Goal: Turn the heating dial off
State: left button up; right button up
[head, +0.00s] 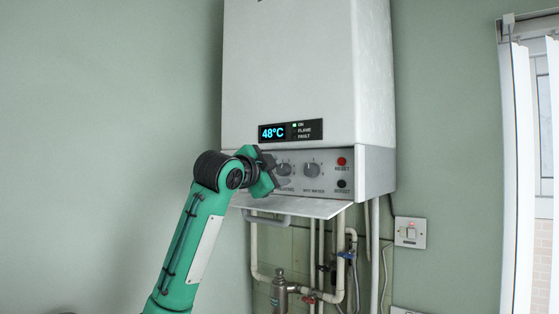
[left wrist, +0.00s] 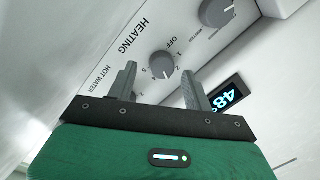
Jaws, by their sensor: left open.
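The heating dial (head: 284,169) is a grey round knob on the boiler's lower control panel. In the left wrist view the dial (left wrist: 163,57) shows beside the word HEATING, with OFF and numbers around it. Its pale pointer mark faces down in that picture, away from OFF. My left gripper (head: 272,172) is at the left part of the panel and partly covers it in the head view. In the left wrist view my left gripper (left wrist: 158,71) is open, its fingers spread to either side of the dial's line. I cannot tell whether they touch it. My right gripper is not in view.
The hot water dial (head: 312,169) is just right of the heating dial. Further right are a red reset button (head: 341,161) and a black button (head: 341,183). The display (head: 290,131) above reads 48°C. A lowered flap (head: 310,207) juts out below, with pipes underneath.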

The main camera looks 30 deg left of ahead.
pick_arm(q)
jog(key=shift+w+r, duration=0.15)
jog(key=shift+w, duration=0.25)
jog(key=shift+w+a, duration=0.1)
jog(key=shift+w, duration=0.25)
jog(key=c, duration=1)
jog(key=shift+o, duration=0.2)
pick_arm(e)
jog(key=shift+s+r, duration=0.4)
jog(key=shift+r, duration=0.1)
